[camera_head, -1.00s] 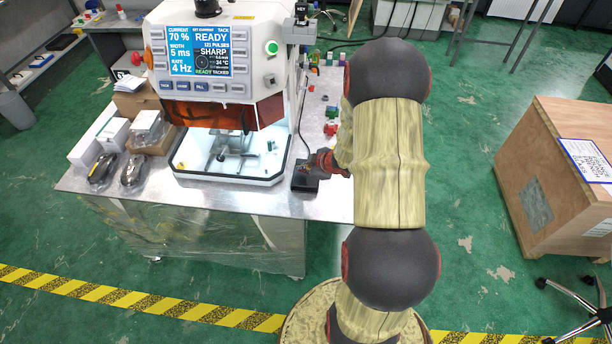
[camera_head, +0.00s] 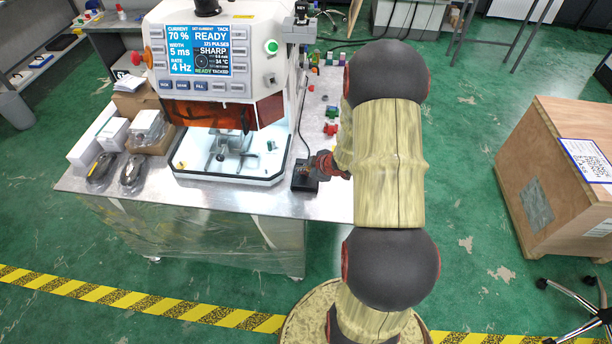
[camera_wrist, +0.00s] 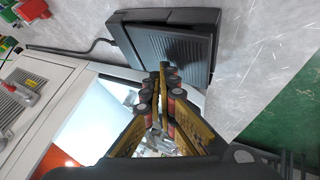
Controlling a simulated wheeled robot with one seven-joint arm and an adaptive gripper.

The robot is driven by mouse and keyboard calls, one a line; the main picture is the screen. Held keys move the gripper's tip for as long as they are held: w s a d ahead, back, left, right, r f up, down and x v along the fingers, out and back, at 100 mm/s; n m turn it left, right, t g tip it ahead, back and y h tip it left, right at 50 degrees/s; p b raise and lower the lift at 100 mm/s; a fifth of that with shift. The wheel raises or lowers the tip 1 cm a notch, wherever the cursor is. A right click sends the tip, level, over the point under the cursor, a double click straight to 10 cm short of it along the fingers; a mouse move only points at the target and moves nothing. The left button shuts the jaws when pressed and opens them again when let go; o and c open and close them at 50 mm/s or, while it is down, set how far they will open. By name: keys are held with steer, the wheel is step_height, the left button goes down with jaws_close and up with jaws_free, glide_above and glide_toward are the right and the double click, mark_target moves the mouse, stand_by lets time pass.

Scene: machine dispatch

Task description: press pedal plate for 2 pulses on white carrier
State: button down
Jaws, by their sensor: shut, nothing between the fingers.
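The black pedal (camera_head: 304,184) lies on the metal bench at the right of the machine. Its ribbed plate (camera_wrist: 180,50) fills the upper middle of the wrist view. My gripper (camera_head: 318,170) is shut and empty, with its fingertips over the plate. In the wrist view its tips (camera_wrist: 168,74) overlap the plate's near edge; I cannot tell whether they touch or press it. The machine (camera_head: 215,50) shows READY, TACKED and a pulse count on its screen (camera_head: 200,51). A pale fixture sits in the lit chamber (camera_head: 278,174); I cannot make out a white carrier for certain.
White boxes (camera_head: 90,147) and dark packaged items (camera_head: 132,172) stand left of the chamber. Small red and green parts (camera_head: 331,128) lie on the bench behind the pedal. A cable runs from the pedal. A wooden crate (camera_head: 540,200) stands on the floor at right.

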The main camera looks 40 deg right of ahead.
steer(key=shift+s+a+f+b, duration=0.15)
steer(key=shift+f+b, duration=0.25)
steer(key=shift+f, duration=0.25)
stand_by(0.6)
steer(key=shift+r, duration=0.1)
steer(key=shift+d+r+p, duration=0.2)
steer(key=shift+r+p, duration=0.8)
steer(key=shift+p, duration=0.15)
steer(key=shift+r, duration=0.1)
steer(key=r+p, duration=0.5)
steer(key=shift+w+d, duration=0.2)
steer(key=shift+w, duration=0.1)
steer(key=shift+f, duration=0.1)
